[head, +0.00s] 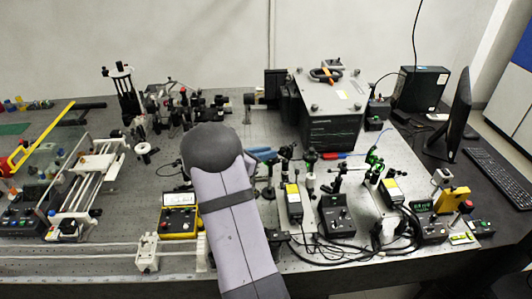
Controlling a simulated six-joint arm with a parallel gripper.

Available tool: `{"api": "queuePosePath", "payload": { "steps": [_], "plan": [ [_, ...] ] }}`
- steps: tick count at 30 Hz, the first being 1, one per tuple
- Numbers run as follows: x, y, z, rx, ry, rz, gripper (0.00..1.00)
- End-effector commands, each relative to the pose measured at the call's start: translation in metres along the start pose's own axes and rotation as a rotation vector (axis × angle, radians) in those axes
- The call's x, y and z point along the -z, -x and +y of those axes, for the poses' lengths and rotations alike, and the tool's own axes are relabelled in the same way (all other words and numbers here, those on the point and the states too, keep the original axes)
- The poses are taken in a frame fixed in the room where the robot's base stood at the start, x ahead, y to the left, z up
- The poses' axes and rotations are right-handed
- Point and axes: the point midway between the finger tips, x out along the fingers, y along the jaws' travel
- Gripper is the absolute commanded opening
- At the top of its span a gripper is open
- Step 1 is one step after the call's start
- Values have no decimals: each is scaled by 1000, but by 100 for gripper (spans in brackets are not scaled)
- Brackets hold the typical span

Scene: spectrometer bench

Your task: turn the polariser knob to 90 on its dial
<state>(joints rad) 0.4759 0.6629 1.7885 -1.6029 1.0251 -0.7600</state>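My grey arm link (231,215) reaches up from the bottom edge through the middle of the head view. My gripper does not show; its fingers are out of sight. I cannot pick out the polariser knob or its dial for certain at this size. Small optics on posts (190,105) stand on the bench behind the arm's rounded joint, and some of that area is hidden by the arm. No dial reading can be made out.
The grey optical bench (120,265) is crowded. A large dark box (332,125) stands at the back right. A yellow meter (180,222) sits left of my arm. Control boxes (335,222) and cables lie to the right, near a monitor (458,115) and keyboard (498,178).

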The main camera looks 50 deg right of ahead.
Motion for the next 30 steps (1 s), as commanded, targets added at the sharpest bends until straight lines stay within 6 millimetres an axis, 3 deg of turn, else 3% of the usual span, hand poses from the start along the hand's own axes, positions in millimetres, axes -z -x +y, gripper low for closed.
{"api": "queuePosePath", "payload": {
  "steps": [11, 30],
  "plan": [
    [0, 0, 2, 50, -22, 0, 0],
    [0, -2, 8, 372, -156, 0, 0]
  ]
}}
